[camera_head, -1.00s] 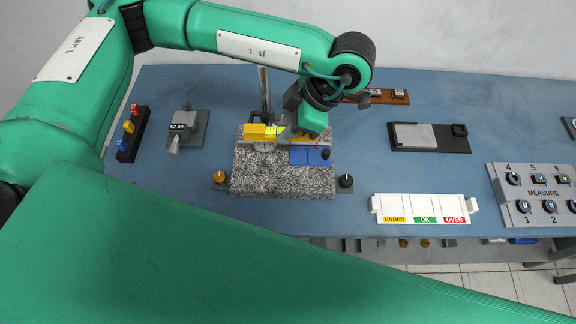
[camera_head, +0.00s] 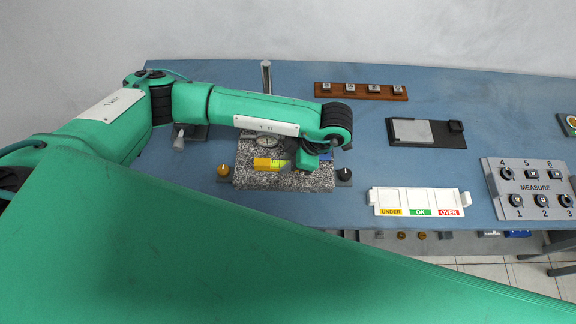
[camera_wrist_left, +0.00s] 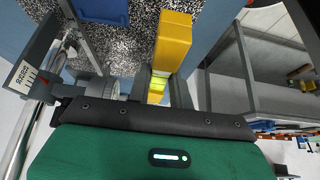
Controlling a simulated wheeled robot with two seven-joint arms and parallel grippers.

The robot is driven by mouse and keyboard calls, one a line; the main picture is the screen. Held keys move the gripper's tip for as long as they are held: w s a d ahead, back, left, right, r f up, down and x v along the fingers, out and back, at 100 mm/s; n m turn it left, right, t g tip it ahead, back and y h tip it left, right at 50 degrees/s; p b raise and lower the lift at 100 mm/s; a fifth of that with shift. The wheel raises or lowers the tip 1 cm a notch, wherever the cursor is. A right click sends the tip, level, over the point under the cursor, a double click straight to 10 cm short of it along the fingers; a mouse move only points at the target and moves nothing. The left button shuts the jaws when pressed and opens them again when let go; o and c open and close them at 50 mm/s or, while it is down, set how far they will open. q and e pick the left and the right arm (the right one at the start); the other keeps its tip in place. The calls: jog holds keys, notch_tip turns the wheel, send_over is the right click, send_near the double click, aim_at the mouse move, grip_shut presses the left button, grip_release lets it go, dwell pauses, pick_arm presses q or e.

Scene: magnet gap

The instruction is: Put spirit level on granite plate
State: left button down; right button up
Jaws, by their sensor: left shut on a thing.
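The spirit level (camera_head: 266,164) is a yellow bar with a green vial. It also shows in the wrist view (camera_wrist_left: 172,45), lengthwise away from the wrist. My left gripper (camera_head: 287,164) is shut on it; in the wrist view the fingers (camera_wrist_left: 160,88) close around the vial part. The speckled granite plate (camera_head: 285,182) lies below the level in the head view, and its surface (camera_wrist_left: 125,50) shows in the wrist view. The level is over the plate's front part; I cannot tell whether it touches. My left arm hides part of the plate. My right gripper is not in view.
A gauge stand with a round dial (camera_head: 262,140) and a post (camera_head: 266,78) stands at the plate's back. Knobs (camera_head: 223,171) flank the plate. A white UNDER/OK/OVER tray (camera_head: 418,196), a MEASURE panel (camera_head: 530,188) and a wooden block rack (camera_head: 360,91) lie to the right.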

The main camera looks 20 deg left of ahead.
pick_arm(q)
notch_tip(320, 180, down, 3)
jog(key=shift+s+f+p, duration=0.1)
jog(key=shift+p, duration=0.45)
jog(key=shift+f, duration=0.45)
jog(key=c, duration=1.3)
grip_release()
jog(key=shift+o, duration=0.2)
